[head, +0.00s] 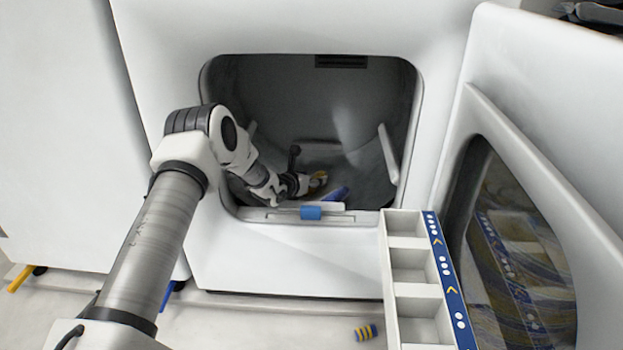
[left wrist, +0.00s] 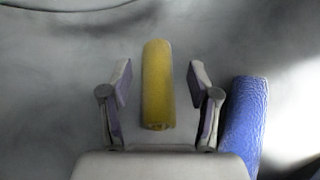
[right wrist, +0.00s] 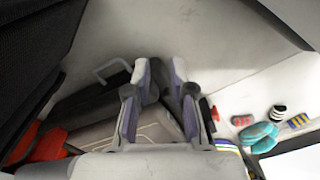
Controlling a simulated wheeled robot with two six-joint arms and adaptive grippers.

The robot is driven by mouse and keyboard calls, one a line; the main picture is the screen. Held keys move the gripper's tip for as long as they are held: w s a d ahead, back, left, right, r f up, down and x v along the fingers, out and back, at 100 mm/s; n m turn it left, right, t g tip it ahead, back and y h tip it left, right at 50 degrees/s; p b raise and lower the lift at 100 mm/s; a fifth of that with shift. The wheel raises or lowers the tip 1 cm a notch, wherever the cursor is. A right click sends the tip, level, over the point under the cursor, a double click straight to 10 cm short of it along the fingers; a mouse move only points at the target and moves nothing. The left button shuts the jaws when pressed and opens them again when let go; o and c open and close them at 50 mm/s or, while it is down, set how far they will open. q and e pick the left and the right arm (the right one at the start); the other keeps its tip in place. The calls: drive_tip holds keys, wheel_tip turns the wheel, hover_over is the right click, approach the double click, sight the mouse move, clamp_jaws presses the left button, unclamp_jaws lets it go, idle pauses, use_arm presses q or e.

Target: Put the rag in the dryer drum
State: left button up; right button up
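My left gripper (head: 306,183) reaches through the round-cornered opening into the grey dryer drum (head: 290,95). A yellow roll (left wrist: 158,85) lies between its open fingers, with a gap on both sides; it also shows in the head view (head: 320,178). A blue, rough-textured roll (left wrist: 243,125) lies just right of the right finger; the head view shows it near the drum's front (head: 338,194). I cannot tell for sure which roll is the rag. My right gripper (right wrist: 160,70) is open and empty, outside the head view.
The dryer door (head: 545,150) stands open at the right. A white compartment tray (head: 388,270) with a blue edge stands before the opening. A striped yellow-blue piece (head: 366,332) lies on the floor. The right wrist view shows a dark case (right wrist: 95,105) and teal items (right wrist: 260,135).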

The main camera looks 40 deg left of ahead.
use_arm(q)
drive_tip(key=shift+r, duration=0.2)
drive_tip(key=s+r+p, duration=0.3)
drive_tip(key=p, duration=0.1)
drive_tip(key=shift+s, duration=0.15)
drive_tip(key=p+v, duration=0.3)
drive_tip(key=v, duration=0.5)
drive_tip(key=shift+s+f+p, duration=0.25)
drive_tip(key=shift+f+p, duration=0.1)
drive_tip(key=shift+d, duration=0.1)
